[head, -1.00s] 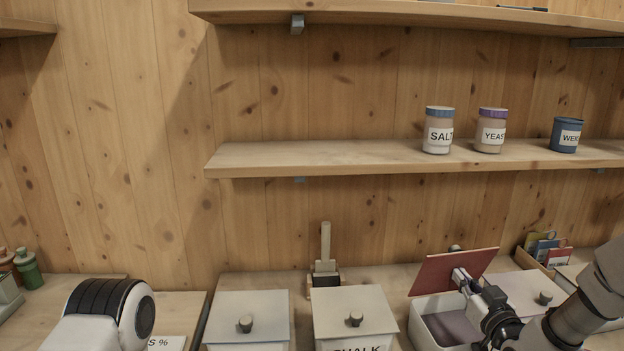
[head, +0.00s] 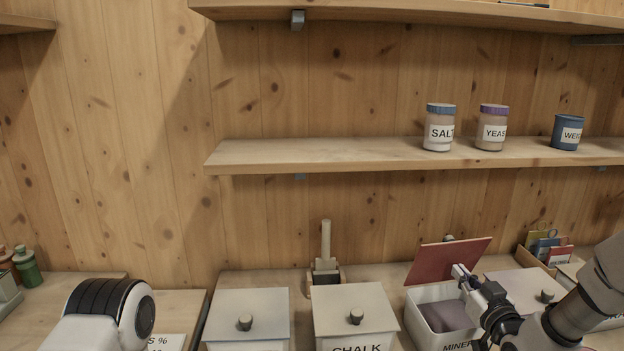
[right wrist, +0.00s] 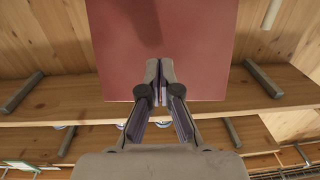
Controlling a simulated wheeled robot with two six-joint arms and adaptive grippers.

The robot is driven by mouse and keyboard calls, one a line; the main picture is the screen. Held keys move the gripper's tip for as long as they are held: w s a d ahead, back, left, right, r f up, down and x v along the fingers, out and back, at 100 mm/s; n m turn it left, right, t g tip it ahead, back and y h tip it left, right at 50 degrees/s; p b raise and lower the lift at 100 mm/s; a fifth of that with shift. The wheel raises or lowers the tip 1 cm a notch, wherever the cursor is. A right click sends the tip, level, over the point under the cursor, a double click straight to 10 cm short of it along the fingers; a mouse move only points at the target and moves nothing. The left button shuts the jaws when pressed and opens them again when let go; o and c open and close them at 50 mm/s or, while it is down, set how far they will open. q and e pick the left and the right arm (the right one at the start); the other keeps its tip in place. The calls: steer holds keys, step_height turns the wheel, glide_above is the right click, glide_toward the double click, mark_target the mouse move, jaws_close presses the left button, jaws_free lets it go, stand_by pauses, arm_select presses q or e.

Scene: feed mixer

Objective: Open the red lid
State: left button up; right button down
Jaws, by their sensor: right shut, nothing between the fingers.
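The red lid (head: 447,262) stands tilted up at the back of the white mineral bin (head: 424,318), and the bin's mouth is uncovered. Inside the bin a greyish fill shows. My right gripper (head: 459,271) is shut with nothing between its fingers, its tips at the lower right part of the lid's front face. In the right wrist view the lid (right wrist: 160,45) fills the upper middle, with the shut fingertips (right wrist: 159,68) in front of it. Whether they touch it I cannot tell. My left gripper is not in view; only part of my left arm shows.
Lidded bins (head: 247,304) and the chalk bin (head: 353,310) stand to the left, another pale-lidded bin (head: 520,287) to the right. A wooden-handled scoop (head: 326,262) stands behind. A shelf (head: 330,157) with jars runs above the counter.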

steer(key=s+d+p, duration=0.1)
steer(key=s+p, duration=0.2)
steer(key=s, duration=1.1)
steer(key=shift+s+d, duration=0.2)
steer(key=shift+d, duration=0.2)
